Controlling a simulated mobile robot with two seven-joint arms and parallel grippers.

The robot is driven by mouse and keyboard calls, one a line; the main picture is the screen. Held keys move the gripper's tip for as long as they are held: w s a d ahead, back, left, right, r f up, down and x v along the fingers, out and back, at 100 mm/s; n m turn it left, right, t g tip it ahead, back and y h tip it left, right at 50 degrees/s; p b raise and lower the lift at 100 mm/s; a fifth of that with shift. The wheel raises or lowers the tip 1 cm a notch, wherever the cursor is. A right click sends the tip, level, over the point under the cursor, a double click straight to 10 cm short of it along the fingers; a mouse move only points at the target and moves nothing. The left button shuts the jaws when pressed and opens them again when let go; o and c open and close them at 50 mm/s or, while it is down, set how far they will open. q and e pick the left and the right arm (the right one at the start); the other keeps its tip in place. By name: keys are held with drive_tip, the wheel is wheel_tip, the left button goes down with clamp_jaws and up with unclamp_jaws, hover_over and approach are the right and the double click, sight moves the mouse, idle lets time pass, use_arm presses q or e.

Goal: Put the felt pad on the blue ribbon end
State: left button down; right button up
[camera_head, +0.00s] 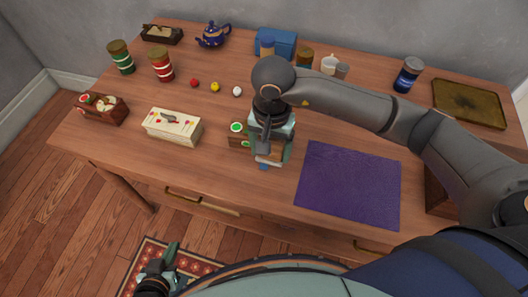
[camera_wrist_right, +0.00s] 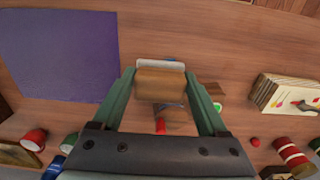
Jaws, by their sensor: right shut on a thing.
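My right gripper (camera_wrist_right: 160,86) is shut on a brown block with a pale grey layer along one side, which looks like the felt pad (camera_wrist_right: 160,82). In the head view, my right gripper (camera_head: 268,152) is near the table's front edge, and the hand hides most of the pad. A small blue piece, likely the blue ribbon end (camera_head: 263,167), shows just below the fingers. I cannot tell whether pad and ribbon touch. My left gripper (camera_head: 165,266) is low, off the table's front; its jaw opening is unclear.
A purple mat (camera_head: 350,184) lies right of the gripper. A wooden box with a green-rimmed disc (camera_head: 238,129) stands close on its left, and a cream decorated box (camera_head: 172,126) further left. Jars, a blue teapot (camera_head: 213,35) and a dark tray (camera_head: 468,104) stand further back.

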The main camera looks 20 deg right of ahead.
drive_tip(key=w+f, duration=0.3)
drive_tip(key=shift+a+f, duration=0.2)
drive_tip(key=shift+f, duration=0.1)
wheel_tip(320, 180, down, 3)
drive_tip(key=shift+w+f, duration=0.15)
drive_tip(key=shift+f, duration=0.05)
drive_tip(key=shift+f, duration=0.25)
drive_tip(key=o, duration=1.3)
drive_tip(key=shift+c, duration=0.2)
drive_tip(key=shift+r, duration=0.1)
